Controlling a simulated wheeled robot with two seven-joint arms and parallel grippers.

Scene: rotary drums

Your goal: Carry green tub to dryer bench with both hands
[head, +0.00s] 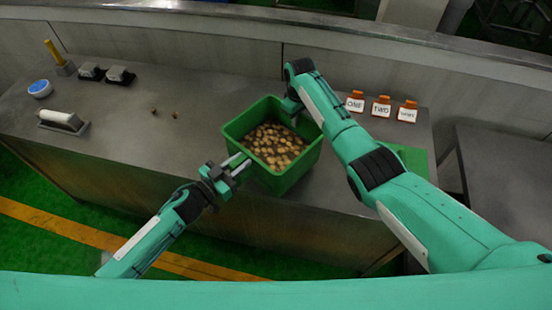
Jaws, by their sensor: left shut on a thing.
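The green tub (285,178) holds many small brown nut-like pieces (273,146). It is at the middle of the steel counter, close to the front edge; I cannot tell whether it rests on the counter or is raised. My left gripper (237,168) is shut on the green tub's near left rim. My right gripper (291,106) is at the tub's far right rim; its fingers are mostly hidden by the arm, so its grip is unclear. A separate grey bench (510,175) stands at the right; I cannot tell whether it is the dryer bench.
Orange-topped cards marked ONE (355,103), TWO (381,108) and a third (406,113) stand along the back. A green mat (414,160) lies at the counter's right.

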